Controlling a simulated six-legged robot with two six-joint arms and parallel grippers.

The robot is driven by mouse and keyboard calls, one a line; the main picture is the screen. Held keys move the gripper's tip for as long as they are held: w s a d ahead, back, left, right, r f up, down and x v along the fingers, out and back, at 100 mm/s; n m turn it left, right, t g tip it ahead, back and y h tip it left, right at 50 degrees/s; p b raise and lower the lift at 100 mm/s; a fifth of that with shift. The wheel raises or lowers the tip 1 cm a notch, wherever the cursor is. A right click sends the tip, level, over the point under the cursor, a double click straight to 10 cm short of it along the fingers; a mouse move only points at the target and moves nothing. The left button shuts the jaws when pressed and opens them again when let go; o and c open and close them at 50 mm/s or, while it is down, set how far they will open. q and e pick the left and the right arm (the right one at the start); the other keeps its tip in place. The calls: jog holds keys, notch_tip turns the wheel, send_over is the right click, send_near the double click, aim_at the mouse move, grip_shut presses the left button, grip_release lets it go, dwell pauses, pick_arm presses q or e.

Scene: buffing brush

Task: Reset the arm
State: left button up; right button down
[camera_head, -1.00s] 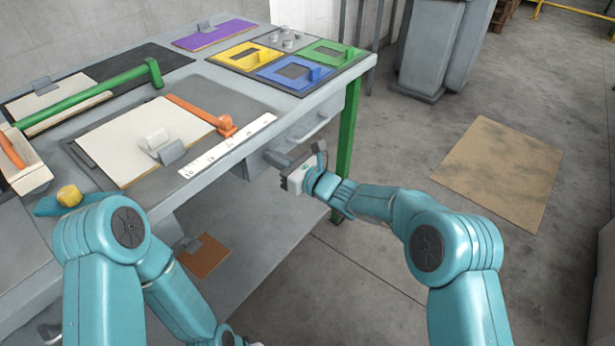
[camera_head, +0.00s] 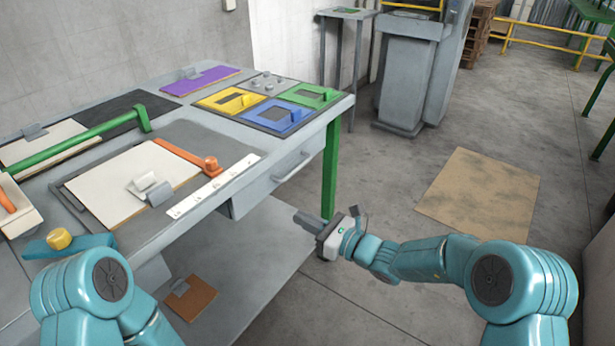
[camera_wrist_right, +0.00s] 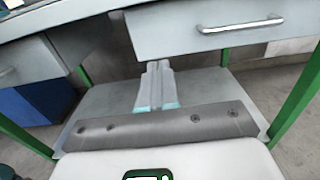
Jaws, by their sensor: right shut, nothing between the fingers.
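My right gripper (camera_head: 303,221) is shut and empty, in front of the workbench (camera_head: 237,160), just below and right of its drawer (camera_head: 275,183). In the right wrist view its shut fingers (camera_wrist_right: 157,72) point toward the bench's underside, with the drawer at upper right and the lower shelf (camera_wrist_right: 100,98) behind. My left arm (camera_head: 95,285) shows at lower left; its gripper is out of the frame. A teal tool with a yellow knob (camera_head: 60,239) rests at the bench's front left.
The bench holds a pale board (camera_head: 130,175), an orange-handled bar (camera_head: 190,157), a green bar (camera_head: 75,135), a ruler strip (camera_head: 215,185) and coloured plates. A green leg (camera_head: 331,170) stands near my right gripper. The floor to the right is clear around a brown mat (camera_head: 482,192).

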jog(key=s+d+f+n+g+h, duration=0.2)
jog(key=s+f+n+g+h, duration=0.15)
jog(key=s+f, duration=0.6)
jog(key=s+d+f+n+g+h, duration=0.2)
jog(key=s+f+n+g, duration=0.25)
jog(key=s+f, duration=0.5)
jog(key=s+d+f+n+g+h, duration=0.3)
jog(key=s+d+f+n+h, duration=0.3)
jog(key=s+d+f+n, duration=0.5)
jog(key=s+a+r+n+p, duration=0.1)
jog(key=r+n+p, duration=0.1)
jog(key=r+p, duration=0.7)
jog(key=s+r+n+t+p, duration=0.1)
jog(key=s+r+p, duration=0.1)
jog(key=r+p, duration=0.7)
notch_tip(320, 180, up, 2)
jog(key=shift+a+r+n+p, duration=0.1)
jog(key=shift+a+n+p, duration=0.25)
jog(key=shift+a+n, duration=0.05)
jog(key=shift+s+y, duration=0.1)
jog(key=shift+y, duration=0.15)
